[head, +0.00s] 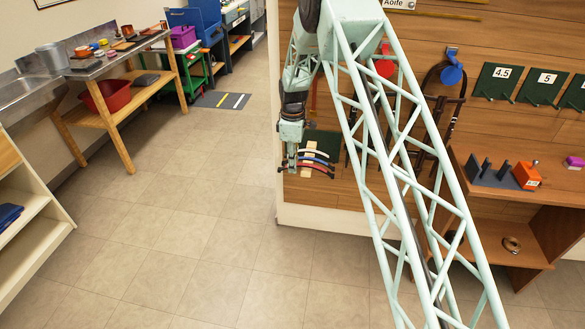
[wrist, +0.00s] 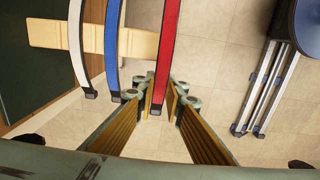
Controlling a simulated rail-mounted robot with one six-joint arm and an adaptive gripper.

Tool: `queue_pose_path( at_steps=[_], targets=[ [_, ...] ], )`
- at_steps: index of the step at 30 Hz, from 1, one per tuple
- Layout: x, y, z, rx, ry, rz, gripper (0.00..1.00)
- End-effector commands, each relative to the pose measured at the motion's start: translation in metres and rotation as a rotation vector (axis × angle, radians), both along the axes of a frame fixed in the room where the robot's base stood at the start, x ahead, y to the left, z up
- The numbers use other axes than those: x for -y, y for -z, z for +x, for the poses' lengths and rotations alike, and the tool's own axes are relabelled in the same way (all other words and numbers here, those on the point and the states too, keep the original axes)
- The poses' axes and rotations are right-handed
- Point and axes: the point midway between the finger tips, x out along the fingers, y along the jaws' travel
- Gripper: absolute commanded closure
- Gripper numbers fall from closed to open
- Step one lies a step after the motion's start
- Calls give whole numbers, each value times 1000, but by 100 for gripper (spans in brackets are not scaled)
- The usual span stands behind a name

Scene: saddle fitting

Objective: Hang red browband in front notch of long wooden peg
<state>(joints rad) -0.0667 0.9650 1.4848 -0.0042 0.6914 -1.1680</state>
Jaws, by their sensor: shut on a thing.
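The red browband (wrist: 168,45) runs down the middle of the wrist view, its dark lower end between the fingers of my gripper (wrist: 158,108). My gripper is shut on it. The long wooden peg (wrist: 55,34) is pale and extends from the left, with its tip beside the red band; I cannot tell whether they touch. A white browband (wrist: 77,45) and a blue browband (wrist: 112,45) lie across the peg, left of the red one. In the head view, my gripper (head: 290,164) is small, left of the peg (head: 309,150) and the curved bands. The front notch is not clear.
A dark green panel (wrist: 25,75) stands at the left of the wrist view. A dark blue object with metal rails (wrist: 262,85) is at the right. In the head view, a wooden shelf (head: 520,190) stands right, and the tiled floor (head: 170,220) is open.

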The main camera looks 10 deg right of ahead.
Motion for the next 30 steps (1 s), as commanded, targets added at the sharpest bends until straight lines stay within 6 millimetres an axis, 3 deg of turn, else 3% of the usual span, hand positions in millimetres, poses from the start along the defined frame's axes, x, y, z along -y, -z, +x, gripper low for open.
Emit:
queue_pose_path(
  at_steps=[18, 30],
  targets=[
    [9, 0, 25, 0, 1, 0, 100],
    [8, 18, 24, 0, 0, 0, 100]
  ],
)
